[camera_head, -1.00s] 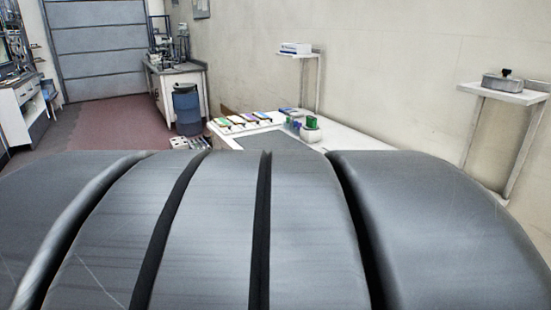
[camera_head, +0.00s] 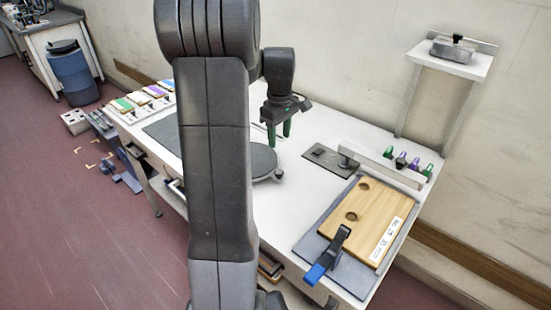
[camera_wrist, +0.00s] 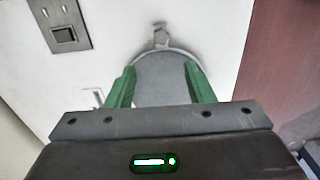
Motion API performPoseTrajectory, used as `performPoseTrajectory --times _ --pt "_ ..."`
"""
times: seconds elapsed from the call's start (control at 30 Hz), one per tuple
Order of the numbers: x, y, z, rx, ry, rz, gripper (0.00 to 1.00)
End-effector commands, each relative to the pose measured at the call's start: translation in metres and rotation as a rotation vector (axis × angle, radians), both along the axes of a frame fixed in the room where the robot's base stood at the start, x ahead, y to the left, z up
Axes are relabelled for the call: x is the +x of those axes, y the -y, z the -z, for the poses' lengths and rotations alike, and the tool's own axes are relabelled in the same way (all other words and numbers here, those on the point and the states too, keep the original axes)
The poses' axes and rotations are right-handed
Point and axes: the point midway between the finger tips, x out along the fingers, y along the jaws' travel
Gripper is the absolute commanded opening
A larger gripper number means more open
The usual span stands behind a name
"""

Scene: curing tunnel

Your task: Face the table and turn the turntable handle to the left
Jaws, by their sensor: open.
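The turntable (camera_head: 263,165) is a dark grey round disc on the white table (camera_head: 310,215), partly hidden behind my arm in the head view. Its handle (camera_head: 279,176) is a small knob at the disc's right edge. In the wrist view the disc (camera_wrist: 160,85) lies below my fingers, with the handle (camera_wrist: 160,38) beyond its rim at the top. My gripper (camera_head: 279,132) has green fingers, points down and is open and empty above the table. In the wrist view the fingers (camera_wrist: 160,72) are spread apart, short of the handle in the picture.
A wooden board (camera_head: 372,215) in a grey fixture with a blue-handled clamp (camera_head: 328,257) is at the table's right end. A dark plate (camera_head: 328,160) with a raised bar and several coloured pegs (camera_head: 402,162) stand near the wall. Coloured trays (camera_head: 143,95) line the far left.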

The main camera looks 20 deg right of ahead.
Motion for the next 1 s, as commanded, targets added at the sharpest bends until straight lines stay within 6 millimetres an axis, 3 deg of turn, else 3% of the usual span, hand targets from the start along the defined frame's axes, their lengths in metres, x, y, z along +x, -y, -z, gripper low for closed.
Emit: performPoseTrajectory --times 0.4,0.6,0.8,1.0 --pt "-0.002 -0.001 0.083 0.003 -0.005 0.001 0.48" --pt "-0.001 -0.001 0.115 0.002 -0.003 0.001 0.48" --pt "-0.001 -0.001 0.129 0.001 -0.001 0.001 0.48" --pt "-0.001 -0.001 0.131 0.000 0.000 0.001 0.48"
